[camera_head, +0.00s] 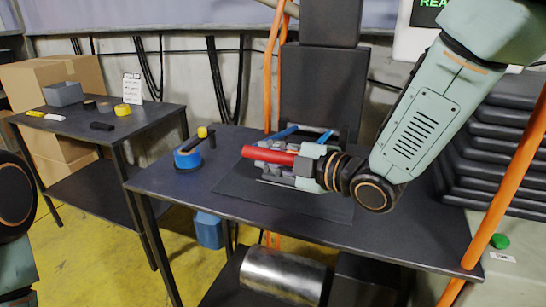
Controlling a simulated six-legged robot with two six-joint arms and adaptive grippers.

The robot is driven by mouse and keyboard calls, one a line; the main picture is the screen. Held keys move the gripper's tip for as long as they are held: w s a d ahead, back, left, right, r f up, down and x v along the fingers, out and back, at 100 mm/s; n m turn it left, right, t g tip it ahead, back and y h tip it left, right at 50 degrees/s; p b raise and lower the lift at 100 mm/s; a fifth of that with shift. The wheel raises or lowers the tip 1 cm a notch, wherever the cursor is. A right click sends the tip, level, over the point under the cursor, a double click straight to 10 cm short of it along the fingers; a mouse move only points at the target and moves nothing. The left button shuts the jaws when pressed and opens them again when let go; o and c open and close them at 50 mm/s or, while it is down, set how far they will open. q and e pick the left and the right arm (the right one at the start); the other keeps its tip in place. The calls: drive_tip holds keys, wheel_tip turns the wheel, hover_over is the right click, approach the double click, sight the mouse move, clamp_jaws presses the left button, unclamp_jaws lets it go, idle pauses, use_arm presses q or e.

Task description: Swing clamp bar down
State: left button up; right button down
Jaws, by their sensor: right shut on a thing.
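A thick red bar (268,155), most likely the handle of the clamp bar, lies nearly level above a dark mat (325,205) on the dark table. My right gripper (284,168) comes in from the right and is shut at the red bar, whose left end sticks out past the fingers. The gripper hides the bar's right end and much of the clamp fixture beneath. Thin blue strips (284,133) show just behind the bar. My left arm shows only at the left edge; its gripper is out of view.
A blue round device (187,158) with a dark lever and yellow knob stands left of the mat. A side table (60,125) at the left holds small items. A metal cylinder (284,275) lies below. The table's front right is clear.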

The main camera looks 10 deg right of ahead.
drive_tip(key=shift+n+t, duration=0.4)
drive_tip(key=shift+n, duration=0.2)
drive_tip(key=f+b, duration=0.6)
drive_tip(key=shift+s+a+f, duration=0.15)
drive_tip(key=shift+s+f, duration=0.15)
drive_tip(key=shift+f, duration=0.1)
drive_tip(key=shift+f+b, duration=0.7)
drive_tip(key=shift+f, duration=0.2)
drive_tip(key=shift+s+a+f+b, duration=0.1)
drive_tip(key=shift+s+f+b, duration=0.3)
drive_tip(key=shift+f, duration=0.25)
drive_tip(key=c, duration=1.6)
unclamp_jaws()
drive_tip(key=o, duration=0.5)
drive_tip(key=shift+w+f, duration=0.15)
drive_tip(key=shift+w, duration=0.1)
